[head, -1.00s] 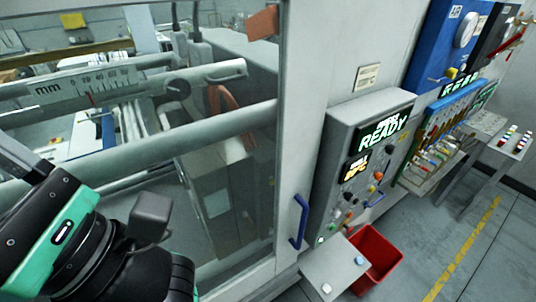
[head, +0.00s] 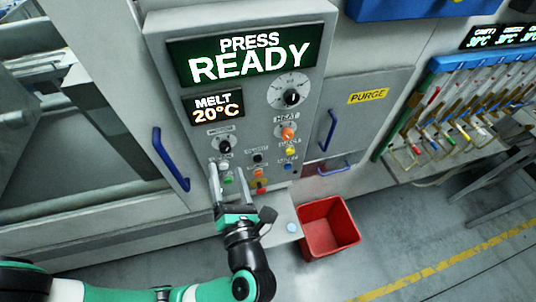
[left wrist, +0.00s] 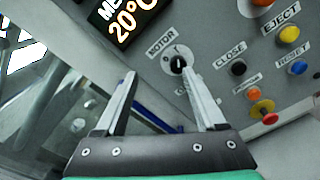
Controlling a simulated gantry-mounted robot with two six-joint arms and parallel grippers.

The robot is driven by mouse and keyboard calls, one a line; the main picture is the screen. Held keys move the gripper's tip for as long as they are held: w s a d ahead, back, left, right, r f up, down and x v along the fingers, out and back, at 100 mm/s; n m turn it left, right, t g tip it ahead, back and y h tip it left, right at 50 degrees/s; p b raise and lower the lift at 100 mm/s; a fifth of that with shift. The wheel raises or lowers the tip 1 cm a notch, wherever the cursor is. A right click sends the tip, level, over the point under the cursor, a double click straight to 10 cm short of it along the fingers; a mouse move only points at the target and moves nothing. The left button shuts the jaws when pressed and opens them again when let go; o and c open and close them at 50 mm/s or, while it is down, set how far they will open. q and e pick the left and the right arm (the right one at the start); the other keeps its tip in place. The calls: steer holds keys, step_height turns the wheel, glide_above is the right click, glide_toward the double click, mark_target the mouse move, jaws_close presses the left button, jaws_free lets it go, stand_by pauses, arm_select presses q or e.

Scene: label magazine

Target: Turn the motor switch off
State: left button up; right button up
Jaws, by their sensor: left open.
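The motor switch is a black rotary knob (head: 224,147) on a pale dial on the left side of the grey control panel. In the left wrist view the knob (left wrist: 179,65) sits under the word MOTOR, with small marks around it; I cannot tell surely which mark it points at. My left gripper (head: 227,171) is open and empty, its fingers pointing up at the panel just below the knob. In the left wrist view the gripper (left wrist: 159,73) has its right fingertip close to the knob, which lies just beyond the tips. Contact is not clear. My right gripper is not in view.
A blue handle (head: 170,160) is at left. A red bin (head: 329,228) stands on the floor below right.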

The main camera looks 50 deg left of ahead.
mark_target(226, 150)
arm_select(q)
steer(key=shift+d+f+m+t+b, duration=0.65)
steer(key=shift+f+m, duration=0.25)
steer(key=shift+f, duration=1.25)
steer(key=p+x, duration=0.1)
steer(key=x, duration=1)
steer(key=shift+a+f, duration=0.1)
steer(key=shift+a, duration=0.05)
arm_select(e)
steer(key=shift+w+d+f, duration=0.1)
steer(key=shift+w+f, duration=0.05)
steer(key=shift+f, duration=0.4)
arm_select(q)
jaws_close()
